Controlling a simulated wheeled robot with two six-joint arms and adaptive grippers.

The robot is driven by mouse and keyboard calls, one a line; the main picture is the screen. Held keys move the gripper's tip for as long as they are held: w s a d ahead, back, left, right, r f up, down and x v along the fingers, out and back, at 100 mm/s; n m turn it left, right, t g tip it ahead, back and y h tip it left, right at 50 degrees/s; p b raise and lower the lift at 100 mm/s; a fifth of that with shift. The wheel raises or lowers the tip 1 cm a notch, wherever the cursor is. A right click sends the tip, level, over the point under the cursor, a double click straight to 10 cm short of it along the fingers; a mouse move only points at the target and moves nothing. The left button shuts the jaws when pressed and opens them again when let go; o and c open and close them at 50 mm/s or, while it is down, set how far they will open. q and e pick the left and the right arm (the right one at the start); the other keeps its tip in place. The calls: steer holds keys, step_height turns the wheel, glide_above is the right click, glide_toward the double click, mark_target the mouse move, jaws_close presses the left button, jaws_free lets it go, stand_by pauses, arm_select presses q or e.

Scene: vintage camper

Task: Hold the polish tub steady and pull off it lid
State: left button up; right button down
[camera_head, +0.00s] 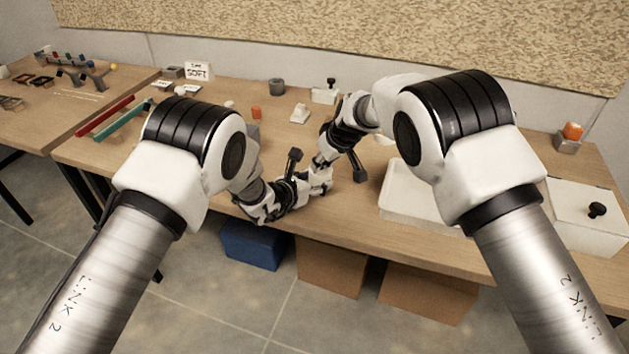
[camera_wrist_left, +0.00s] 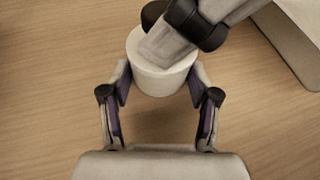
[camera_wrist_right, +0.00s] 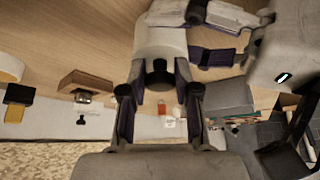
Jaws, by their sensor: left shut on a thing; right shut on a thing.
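The polish tub is a white round tub (camera_wrist_left: 160,80), upright near the front of the bench in the left wrist view. My left gripper (camera_wrist_left: 158,84) is shut on its sides, one finger on each side. In the right wrist view the tub (camera_wrist_right: 160,45) has a dark knob (camera_wrist_right: 158,76) at its lid end. My right gripper (camera_wrist_right: 159,80) is shut on that knob, over the tub. In the head view both grippers meet at the tub (camera_head: 320,178), which they mostly hide. I cannot tell whether the lid is apart from the tub.
A white tray (camera_head: 398,207) lies close to the right, and a white box with a black knob (camera_head: 596,210) stands farther right. Small blocks and a "SOFT" sign (camera_head: 198,71) are at the back. Red (camera_head: 106,114) and green (camera_head: 118,124) bars lie left. Boxes sit under the bench.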

steer(key=shift+r, duration=0.15)
steer(key=shift+r, duration=1.45)
steer(key=shift+r, duration=2)
arm_select(q)
steer(key=o, duration=1.4)
steer(key=shift+f, duration=0.1)
steer(key=v, duration=1.2)
